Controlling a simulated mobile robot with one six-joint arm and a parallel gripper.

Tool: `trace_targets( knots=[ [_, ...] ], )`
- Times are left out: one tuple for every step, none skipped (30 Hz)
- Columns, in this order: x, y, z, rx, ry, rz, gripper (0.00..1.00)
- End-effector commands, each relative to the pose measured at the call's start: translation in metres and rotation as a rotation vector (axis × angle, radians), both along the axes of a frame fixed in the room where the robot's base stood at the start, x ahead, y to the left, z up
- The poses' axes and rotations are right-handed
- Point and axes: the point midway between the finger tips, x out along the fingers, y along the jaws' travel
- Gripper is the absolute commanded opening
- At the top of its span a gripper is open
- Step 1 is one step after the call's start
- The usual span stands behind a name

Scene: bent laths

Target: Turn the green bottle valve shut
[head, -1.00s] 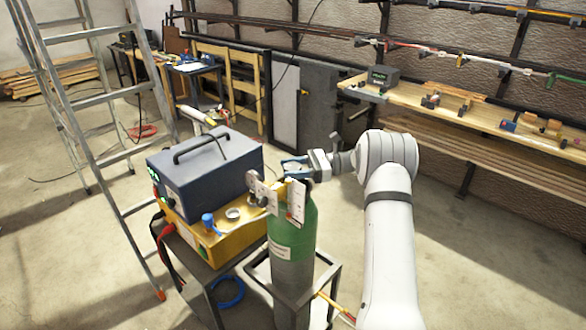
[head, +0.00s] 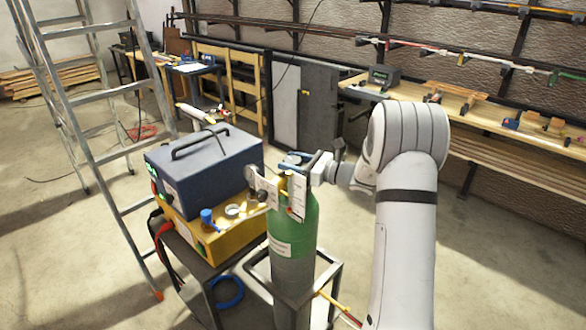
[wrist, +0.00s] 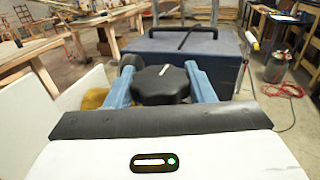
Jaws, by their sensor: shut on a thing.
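The green bottle (head: 293,238) stands upright in a dark metal frame at the centre of the head view. Its valve is a black lobed knob (wrist: 161,84) with a white mark on top, seen close in the wrist view. My gripper (wrist: 159,76) has its two blue fingers on either side of the knob and is shut on it. In the head view my gripper (head: 291,161) is at the bottle's top, reaching in from the right. White tags (head: 297,197) hang at the bottle's neck and partly hide the valve fittings.
A dark blue box with a handle (head: 203,165) sits on a yellow unit (head: 212,237) just left of the bottle. A metal stepladder (head: 112,150) stands further left. A wooden bench (head: 480,115) runs along the wall at right. Open floor lies between.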

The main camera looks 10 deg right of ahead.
Motion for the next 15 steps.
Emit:
trace_targets(
  knots=[
    [-0.0012,0.0009,-0.0049,0.000,-0.002,-0.042,0.26],
    [-0.0012,0.0009,-0.0050,-0.001,-0.003,-0.068,0.26],
    [-0.0013,0.0012,-0.0054,-0.001,-0.002,-0.103,0.26],
    [-0.0012,0.0014,-0.0054,0.000,-0.003,-0.127,0.26],
    [-0.0012,0.0014,-0.0058,-0.001,-0.002,-0.152,0.26],
    [-0.0010,0.0011,-0.0058,-0.001,-0.003,-0.184,0.26],
    [-0.0012,0.0011,-0.0056,-0.001,-0.004,-0.206,0.26],
    [-0.0010,0.0008,-0.0057,0.000,-0.003,-0.229,0.26],
    [-0.0010,0.0011,-0.0053,0.000,-0.004,-0.255,0.26],
    [-0.0010,0.0013,-0.0056,-0.001,-0.003,-0.274,0.26],
    [-0.0009,0.0013,-0.0053,-0.001,-0.004,-0.292,0.26],
    [-0.0007,0.0009,-0.0046,-0.001,-0.004,-0.316,0.26],
    [-0.0007,0.0009,-0.0048,-0.001,-0.004,-0.331,0.26],
    [-0.0007,0.0006,-0.0045,0.000,-0.003,-0.347,0.26],
    [-0.0007,0.0009,-0.0039,0.001,-0.003,-0.364,0.26]
  ],
)
